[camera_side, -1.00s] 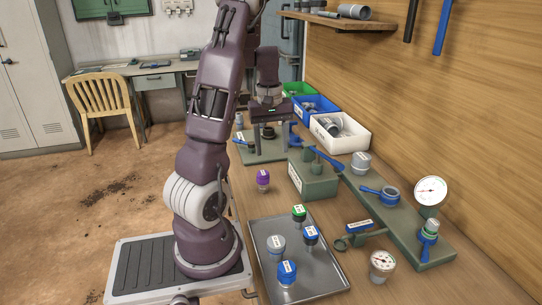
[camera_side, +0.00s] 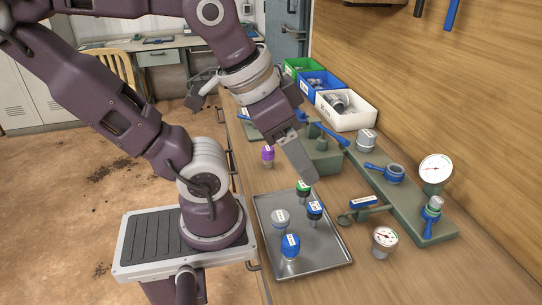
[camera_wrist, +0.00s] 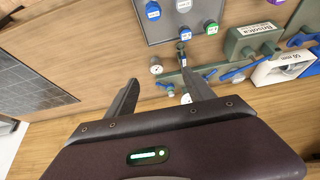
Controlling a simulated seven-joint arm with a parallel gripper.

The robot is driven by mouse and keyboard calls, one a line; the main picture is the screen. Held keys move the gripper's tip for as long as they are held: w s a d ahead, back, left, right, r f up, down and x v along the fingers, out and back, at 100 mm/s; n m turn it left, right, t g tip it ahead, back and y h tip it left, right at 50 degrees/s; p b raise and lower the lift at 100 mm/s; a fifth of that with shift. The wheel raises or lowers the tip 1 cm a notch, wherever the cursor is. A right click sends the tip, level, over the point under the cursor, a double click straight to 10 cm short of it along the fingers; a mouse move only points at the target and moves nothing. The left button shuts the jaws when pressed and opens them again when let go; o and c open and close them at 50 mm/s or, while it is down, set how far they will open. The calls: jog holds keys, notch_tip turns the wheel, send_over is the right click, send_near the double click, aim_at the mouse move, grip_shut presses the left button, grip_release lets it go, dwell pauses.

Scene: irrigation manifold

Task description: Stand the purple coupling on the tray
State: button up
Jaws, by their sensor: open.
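The purple coupling (camera_side: 268,155) stands upright on the wooden bench, behind the tray and left of the green block. The metal tray (camera_side: 325,248) lies in front of it and holds several upright couplings with green, grey, blue and dark bodies or caps. The tray also shows at the top of the wrist view (camera_wrist: 168,36). My gripper (camera_side: 308,178) is above the tray's back edge, tilted downward, right of the purple coupling and apart from it. In the wrist view my gripper (camera_wrist: 162,80) has its fingers spread with nothing held.
A green manifold base (camera_side: 412,208) with blue valves and a gauge (camera_side: 435,170) runs along the right. A smaller gauge (camera_side: 383,240) stands right of the tray. A green block (camera_side: 322,160) is behind my gripper.

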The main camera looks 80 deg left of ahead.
jog(key=s+a+f+g+y, duration=0.1)
jog(key=a+f+g+y, duration=0.25)
jog(key=a+f, duration=0.2)
jog(key=m+g+y, duration=0.5)
jog(key=m+y, duration=0.6)
jog(key=m, duration=0.2)
send_over(267, 157)
jog(key=s+d, duration=0.2)
jog(key=d, duration=0.1)
notch_tip(267, 157, down, 10)
jog(key=f+m+t, duration=0.1)
jog(key=f, duration=0.2)
jog(key=w+a+f+m+t, duration=0.1)
jog(key=f+m, duration=0.1)
jog(key=f, duration=0.1)
jog(key=w+a+f+m+t+h, duration=0.1)
jog(key=f+m, duration=0.1)
jog(key=f, duration=0.1)
jog(key=shift+a, duration=0.1)
jog(key=x, duration=0.6)
jog(key=shift+w+a, duration=0.4)
grip_shut()
